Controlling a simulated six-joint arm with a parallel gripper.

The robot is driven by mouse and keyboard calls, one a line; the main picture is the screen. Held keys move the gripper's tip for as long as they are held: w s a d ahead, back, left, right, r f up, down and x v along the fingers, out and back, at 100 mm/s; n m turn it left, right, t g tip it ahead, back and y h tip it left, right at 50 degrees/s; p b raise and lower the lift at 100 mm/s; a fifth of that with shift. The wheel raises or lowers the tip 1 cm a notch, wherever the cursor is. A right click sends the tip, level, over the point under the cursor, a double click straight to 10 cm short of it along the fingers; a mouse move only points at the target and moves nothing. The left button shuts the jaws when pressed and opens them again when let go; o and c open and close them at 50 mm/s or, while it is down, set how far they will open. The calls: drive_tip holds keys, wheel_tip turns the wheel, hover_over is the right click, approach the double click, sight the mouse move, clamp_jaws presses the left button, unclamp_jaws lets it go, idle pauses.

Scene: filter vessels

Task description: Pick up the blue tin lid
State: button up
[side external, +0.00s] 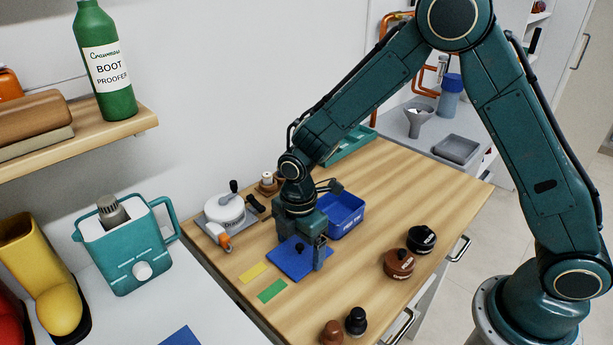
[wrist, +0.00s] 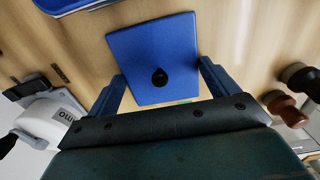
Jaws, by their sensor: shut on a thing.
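The blue tin lid (side external: 290,262) is a flat blue square with a small black knob. It also shows in the wrist view (wrist: 150,45). My gripper (side external: 303,246) points down at it, one finger on each of two opposite sides, and is shut on the lid. The wrist view shows both fingers (wrist: 162,70) along the lid's edges, with the knob between them. The lid is level with the wooden top or just above it; I cannot tell which. The open blue tin (side external: 347,222) stands behind my gripper, partly hidden by it.
A white round vessel (side external: 224,210) with a black handle stands left of my gripper. Yellow (side external: 252,271) and green (side external: 272,291) patches lie in front. Brown (side external: 399,263) and black (side external: 421,240) round pots stand right, with two small knobbed pieces (side external: 332,333) at the front edge.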

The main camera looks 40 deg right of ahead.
sight(300, 245)
wheel_tip(300, 245, up, 20)
idle(0.6)
drive_tip(key=shift+f, duration=0.15)
idle(0.4)
drive_tip(key=d+f, duration=0.3)
drive_tip(key=d, duration=0.3)
drive_tip(key=w+d+f, duration=0.1)
drive_tip(key=d+f, duration=0.3)
drive_tip(key=d, duration=0.3)
drive_tip(key=shift+w+d+f, duration=0.25)
drive_tip(key=shift+f, duration=0.05)
drive_tip(key=shift+f, duration=0.25)
drive_tip(key=shift+f, duration=2.9)
drive_tip(key=shift+f, duration=0.25)
drive_tip(key=o, duration=0.8)
